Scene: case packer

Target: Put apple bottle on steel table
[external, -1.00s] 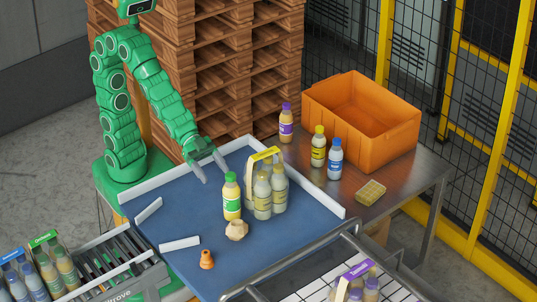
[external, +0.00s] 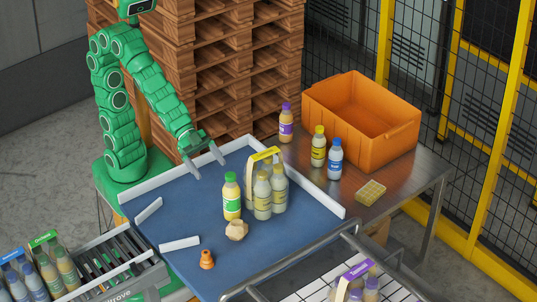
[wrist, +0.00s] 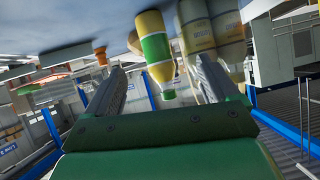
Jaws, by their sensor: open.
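The apple bottle is probably the one with the green cap and green-yellow label (external: 232,197), upright on the blue table (external: 190,222). It also shows in the wrist view (wrist: 155,50), ahead of and between my fingers. My gripper (external: 208,164) is open and empty, above the blue table's back left part, apart from the bottle. Its two fingers show in the wrist view (wrist: 158,85). The steel table (external: 402,178) stands at the right, beyond the blue table's white rim.
A yellow-topped pack of bottles (external: 264,190) stands just right of the green-capped bottle. A beige lump (external: 236,230) and orange piece (external: 207,259) lie in front.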

